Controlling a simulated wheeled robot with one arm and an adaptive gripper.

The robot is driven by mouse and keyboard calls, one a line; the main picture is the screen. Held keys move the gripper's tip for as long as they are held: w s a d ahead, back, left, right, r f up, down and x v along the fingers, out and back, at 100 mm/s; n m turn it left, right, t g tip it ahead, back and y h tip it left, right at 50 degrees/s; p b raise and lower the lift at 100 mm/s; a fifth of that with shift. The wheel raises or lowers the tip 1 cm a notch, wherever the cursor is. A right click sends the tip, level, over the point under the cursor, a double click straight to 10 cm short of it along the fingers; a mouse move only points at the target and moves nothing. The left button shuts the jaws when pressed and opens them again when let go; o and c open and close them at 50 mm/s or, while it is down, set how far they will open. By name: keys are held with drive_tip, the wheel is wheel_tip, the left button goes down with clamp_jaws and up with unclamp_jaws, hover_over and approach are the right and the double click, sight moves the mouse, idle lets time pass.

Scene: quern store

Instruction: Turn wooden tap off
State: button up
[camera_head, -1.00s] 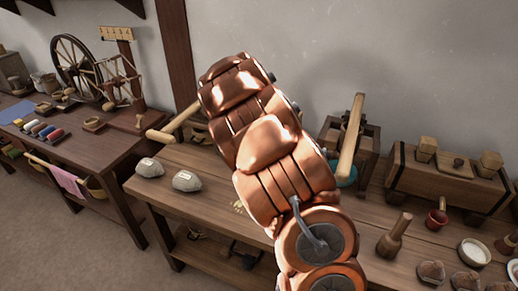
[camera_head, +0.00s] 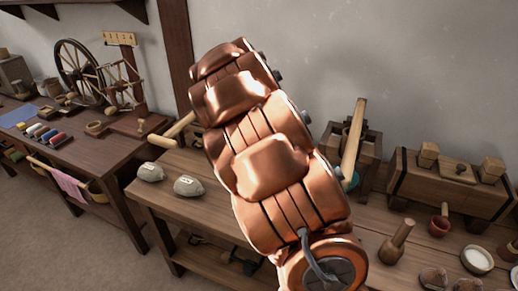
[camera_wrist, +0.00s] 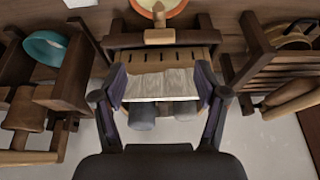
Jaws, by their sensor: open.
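In the wrist view, a small wooden piece that looks like the tap (camera_wrist: 158,20) stands upright at the top, over a pale bowl with an orange rim (camera_wrist: 170,8). It joins a short wooden cross-piece on the near side of a slotted wooden box (camera_wrist: 175,53). My gripper (camera_wrist: 160,85) is open, its two dark fingers spread on either side of the box's pale, ridged panel. Nothing shows held between them. The tap lies beyond the fingertips, apart from them. In the head view my copper arm hides the box, the tap and my gripper.
A wooden press with a long handle (camera_head: 353,138) and a teal bowl (camera_wrist: 44,48) stands on one side, a slatted frame with a roller (camera_wrist: 290,100) on the other. A wooden chest (camera_head: 450,182), mallet (camera_head: 397,240) and two grey stones (camera_head: 188,186) share the bench. The wall is close behind.

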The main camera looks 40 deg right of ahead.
drive_tip(key=shift+v, duration=1.9)
